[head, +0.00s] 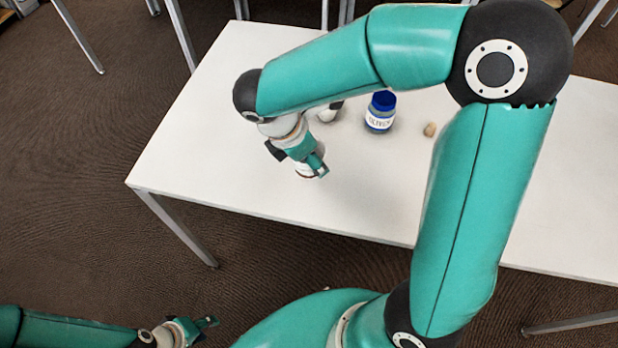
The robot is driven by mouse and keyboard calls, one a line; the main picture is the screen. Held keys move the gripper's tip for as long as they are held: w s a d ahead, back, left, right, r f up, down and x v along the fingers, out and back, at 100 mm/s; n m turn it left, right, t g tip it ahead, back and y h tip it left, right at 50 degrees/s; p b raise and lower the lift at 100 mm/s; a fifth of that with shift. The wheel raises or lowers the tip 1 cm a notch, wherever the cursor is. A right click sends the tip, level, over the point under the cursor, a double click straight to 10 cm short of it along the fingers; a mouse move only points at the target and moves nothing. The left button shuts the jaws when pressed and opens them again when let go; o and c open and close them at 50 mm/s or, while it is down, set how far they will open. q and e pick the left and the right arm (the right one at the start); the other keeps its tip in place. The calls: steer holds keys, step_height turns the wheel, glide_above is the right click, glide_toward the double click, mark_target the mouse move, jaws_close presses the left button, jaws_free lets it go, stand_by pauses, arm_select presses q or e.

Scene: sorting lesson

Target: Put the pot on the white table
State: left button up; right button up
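The white table (240,190) fills the middle and right of the head view. My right arm arches over it, and its gripper (318,167) points down close to the tabletop. A small pale thing with a brownish edge (309,174) shows beneath these fingers, mostly hidden by them. It may be the pot, but I cannot tell, nor whether the fingers hold it. My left gripper (207,326) is low at the bottom left, in front of the table and over the floor. Its fingers look spread, with nothing between them.
A blue-lidded jar with a label (380,118) stands on the table behind my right gripper. A pale and dark object (329,113) is partly hidden by my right arm. A small tan lump (430,129) lies right of the jar. The table's left part is clear.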

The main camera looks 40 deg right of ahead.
mark_target(317, 181)
step_height(317, 181, down, 7)
steer(key=shift+b, duration=0.55)
steer(key=o, duration=1.1)
steer(key=shift+c, duration=0.2)
steer(key=p+v, duration=0.2)
steer(key=v, duration=1)
steer(key=shift+r, duration=0.1)
